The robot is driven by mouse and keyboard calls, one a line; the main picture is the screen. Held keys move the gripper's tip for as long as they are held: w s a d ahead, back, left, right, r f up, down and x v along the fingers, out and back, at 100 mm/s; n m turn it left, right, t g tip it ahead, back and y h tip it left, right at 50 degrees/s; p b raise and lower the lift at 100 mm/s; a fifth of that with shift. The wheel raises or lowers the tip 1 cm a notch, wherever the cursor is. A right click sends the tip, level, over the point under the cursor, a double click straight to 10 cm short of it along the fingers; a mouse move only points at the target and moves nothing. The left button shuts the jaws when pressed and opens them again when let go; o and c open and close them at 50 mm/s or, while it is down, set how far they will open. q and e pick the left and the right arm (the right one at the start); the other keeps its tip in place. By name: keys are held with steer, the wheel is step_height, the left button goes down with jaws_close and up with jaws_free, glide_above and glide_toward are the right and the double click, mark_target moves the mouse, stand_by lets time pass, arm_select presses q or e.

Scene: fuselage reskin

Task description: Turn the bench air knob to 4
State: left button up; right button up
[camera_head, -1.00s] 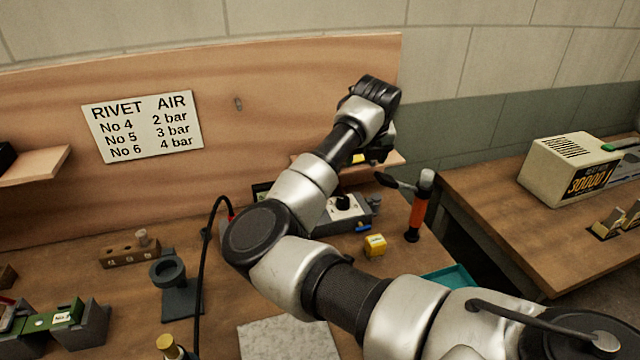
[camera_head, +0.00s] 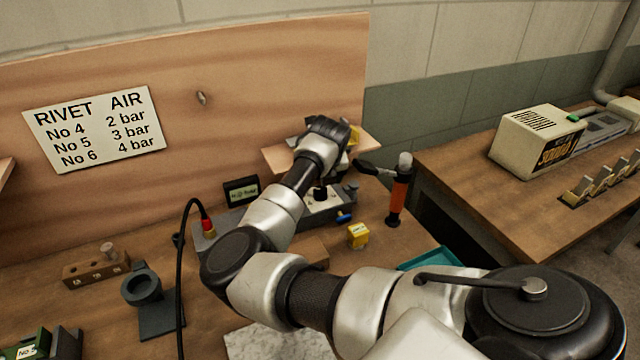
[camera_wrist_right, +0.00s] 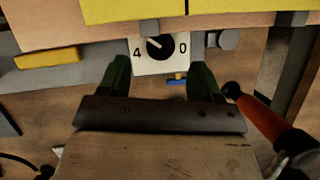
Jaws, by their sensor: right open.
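The bench air knob (camera_wrist_right: 159,47) is black and sits on a white dial plate (camera_wrist_right: 172,66) marked 4 at left and 0 at right. A pale mark on the knob seems to point to the upper left, toward the 4 side. Nothing is between the fingers, and I cannot tell the gap to the knob. My left gripper is not in view.
A small dark display (camera_head: 241,191) stands left of the knob, its text hard to read. A wooden shelf (camera_head: 278,160) with yellow items overhangs the knob. An orange-handled tool (camera_head: 398,195) and a yellow block (camera_head: 358,235) are at right. A black hose (camera_head: 181,270) rises at left.

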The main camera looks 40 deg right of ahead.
mark_target(320, 189)
steer(key=p+x, duration=0.1)
steer(key=x, duration=0.5)
steer(key=shift+d+r, duration=0.1)
steer(key=shift+c, duration=0.3)
steer(key=c, duration=0.9)
steer(key=shift+o, duration=0.2)
steer(key=shift+d+f+n+b, duration=0.1)
steer(key=shift+f+n+b, duration=0.1)
steer(key=shift+n+b, duration=0.65)
steer(key=shift+r+n+t+y+b, duration=0.1)
steer(key=shift+n+t+y+b, duration=0.25)
steer(key=shift+n+b, duration=0.2)
steer(key=shift+r, duration=0.15)
